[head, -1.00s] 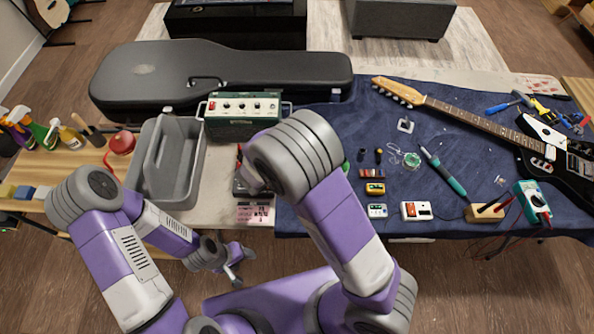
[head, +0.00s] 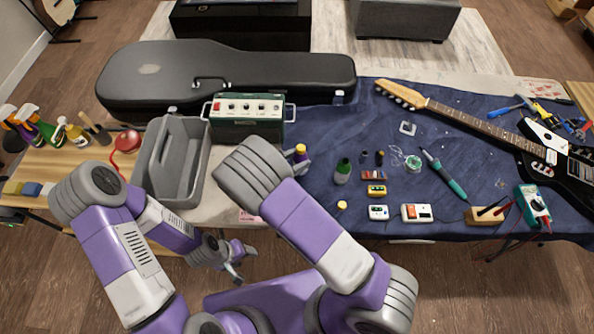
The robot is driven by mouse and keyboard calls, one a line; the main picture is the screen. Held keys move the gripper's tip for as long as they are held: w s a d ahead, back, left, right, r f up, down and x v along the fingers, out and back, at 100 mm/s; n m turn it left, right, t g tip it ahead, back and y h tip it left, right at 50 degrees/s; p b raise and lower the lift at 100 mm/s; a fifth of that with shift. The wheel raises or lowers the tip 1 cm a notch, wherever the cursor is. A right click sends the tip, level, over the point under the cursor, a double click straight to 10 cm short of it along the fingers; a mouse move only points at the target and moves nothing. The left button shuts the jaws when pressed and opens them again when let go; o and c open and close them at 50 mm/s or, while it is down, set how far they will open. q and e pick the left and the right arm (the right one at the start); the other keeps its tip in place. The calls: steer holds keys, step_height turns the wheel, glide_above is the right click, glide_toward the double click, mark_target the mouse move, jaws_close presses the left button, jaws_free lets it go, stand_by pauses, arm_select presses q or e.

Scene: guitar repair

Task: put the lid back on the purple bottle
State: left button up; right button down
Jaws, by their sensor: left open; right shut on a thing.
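A small dark purple bottle (head: 300,158) with a yellow top shows just right of my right wrist, over the table. My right gripper (head: 297,166) is mostly hidden behind that wrist; it is shut, with the purple bottle at its fingers. I cannot tell whether the yellow top is a lid seated on the bottle. A small yellow-topped piece (head: 342,206) is near the front edge of the blue cloth, beside my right forearm; whether it is a loose lid is unclear. My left gripper (head: 243,264) is open and empty, low in front of the table.
A green bottle (head: 342,171) stands on the blue cloth (head: 330,125). A grey tool tray (head: 152,160), green amplifier (head: 247,131) and black guitar case (head: 220,75) lie left and behind. Small pedals (head: 378,212), a soldering-type tool (head: 444,174) and a guitar (head: 480,125) occupy the right.

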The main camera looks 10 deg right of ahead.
steer(key=shift+f, duration=0.6)
steer(key=shift+f+b, duration=0.35)
steer(key=shift+f, duration=1.5)
steer(key=shift+f, duration=0.1)
steer(key=shift+c, duration=2.4)
jaws_free()
